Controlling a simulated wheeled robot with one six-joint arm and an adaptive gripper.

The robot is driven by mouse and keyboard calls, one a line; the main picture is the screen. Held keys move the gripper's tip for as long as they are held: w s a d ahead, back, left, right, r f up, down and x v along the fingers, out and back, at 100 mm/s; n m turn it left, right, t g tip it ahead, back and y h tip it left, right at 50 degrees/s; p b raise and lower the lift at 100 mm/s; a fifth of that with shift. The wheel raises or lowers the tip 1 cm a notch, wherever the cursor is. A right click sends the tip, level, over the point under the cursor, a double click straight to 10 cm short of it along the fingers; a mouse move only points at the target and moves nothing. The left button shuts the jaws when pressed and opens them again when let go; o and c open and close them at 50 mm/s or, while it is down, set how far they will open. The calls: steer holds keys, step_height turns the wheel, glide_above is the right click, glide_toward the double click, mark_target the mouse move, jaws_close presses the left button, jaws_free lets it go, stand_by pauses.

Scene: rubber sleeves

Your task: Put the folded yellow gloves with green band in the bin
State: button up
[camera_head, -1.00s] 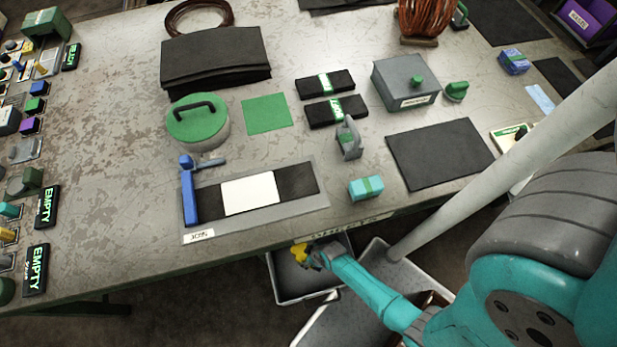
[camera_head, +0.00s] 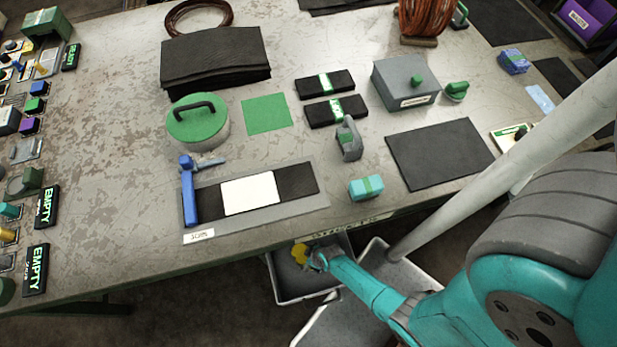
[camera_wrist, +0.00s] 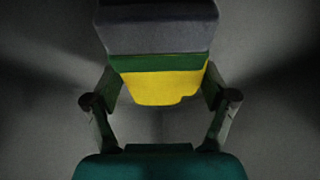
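The folded yellow gloves (camera_head: 299,253) are at the tip of my gripper (camera_head: 314,260), low in the opening of the grey bin (camera_head: 302,297) below the table's front edge. In the wrist view the yellow gloves (camera_wrist: 162,87) show with the green band (camera_wrist: 160,63) across them. A dark grey part lies above the band in that picture. The fingers of my gripper (camera_wrist: 160,90) stand at both sides of the gloves, seemingly touching them at the band. The wrist view is dim, and the gloves' far side is hidden.
A second grey bin (camera_head: 372,270) stands right of the first. The table (camera_head: 120,215) above holds a cyan folded bundle (camera_head: 366,188) near its front edge, a grey mat (camera_head: 312,204) and a green-lidded pot (camera_head: 197,122). A pale pole (camera_head: 470,197) slants across the right.

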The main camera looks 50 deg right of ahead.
steer(key=shift+o, duration=0.2)
steer(key=v, duration=1.2)
steer(key=shift+r, duration=0.25)
steer(key=s+a+r+t, duration=0.1)
steer(key=s+r+t, duration=0.2)
steer(key=r, duration=1.2)
steer(key=s+r+m+t, duration=0.1)
steer(key=s+r+t, duration=0.2)
steer(key=r, duration=1.3)
steer(key=s+a+r+m+t, duration=0.1)
steer(key=s+r+t, duration=0.2)
steer(key=r, duration=1.3)
steer(key=shift+a+t+h, duration=0.3)
steer(key=shift+t+h, duration=0.1)
steer(key=shift+t, duration=0.3)
